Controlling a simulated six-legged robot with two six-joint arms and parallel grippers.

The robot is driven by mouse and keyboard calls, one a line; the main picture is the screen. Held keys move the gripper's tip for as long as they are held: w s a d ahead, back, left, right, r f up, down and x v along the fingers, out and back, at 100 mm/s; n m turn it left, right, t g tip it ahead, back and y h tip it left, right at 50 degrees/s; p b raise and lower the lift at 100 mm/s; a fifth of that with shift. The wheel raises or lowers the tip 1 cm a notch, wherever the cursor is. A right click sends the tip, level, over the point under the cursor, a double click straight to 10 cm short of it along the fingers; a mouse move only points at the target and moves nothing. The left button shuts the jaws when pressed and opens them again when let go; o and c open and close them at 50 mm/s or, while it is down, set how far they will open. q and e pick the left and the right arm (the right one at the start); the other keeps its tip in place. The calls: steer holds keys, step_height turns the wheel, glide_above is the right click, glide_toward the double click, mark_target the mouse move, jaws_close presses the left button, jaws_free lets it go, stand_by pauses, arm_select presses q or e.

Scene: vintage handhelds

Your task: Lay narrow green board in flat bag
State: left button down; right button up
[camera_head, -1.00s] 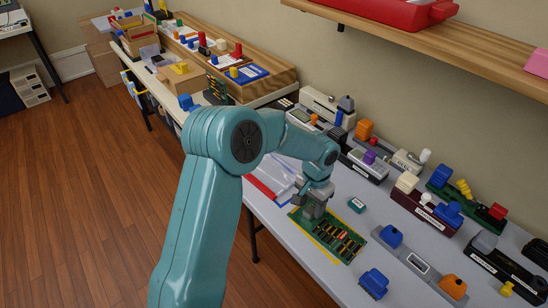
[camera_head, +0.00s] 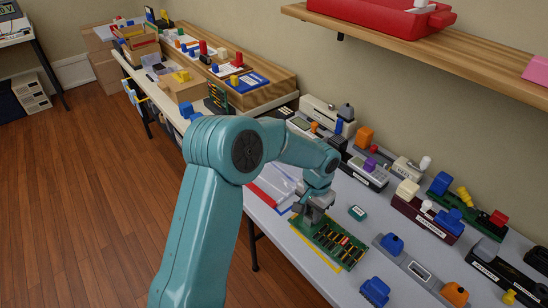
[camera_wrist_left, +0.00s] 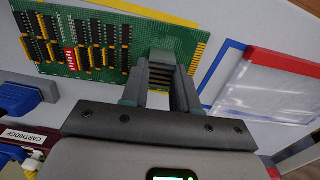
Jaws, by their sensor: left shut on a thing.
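The narrow green board (camera_head: 328,240) carries rows of black chips and one red part. My left gripper (camera_head: 313,212) is shut on one end of it and holds it roughly level, slightly above a yellow outline (camera_head: 330,258) on the table. In the left wrist view the board (camera_wrist_left: 110,45) extends left from my fingers (camera_wrist_left: 160,75). The flat bag (camera_head: 275,186) is clear, with a red and blue border, and lies beyond my gripper; my arm partly covers it. The wrist view shows the bag (camera_wrist_left: 275,90) right of my fingers. My right gripper is not in view.
A small teal cartridge (camera_head: 357,212) lies right of the board. A grey stand (camera_head: 418,270) with blue and orange blocks and a loose blue block (camera_head: 375,291) are nearby on the right. Labelled stands line the wall side. A wooden shelf (camera_head: 480,62) overhangs the back.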

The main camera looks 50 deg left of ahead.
arm_select(q)
steer(key=shift+r+p, duration=2.6)
steer(key=shift+r, duration=1.35)
steer(key=shift+w+n, duration=0.1)
steer(key=shift+n, duration=0.2)
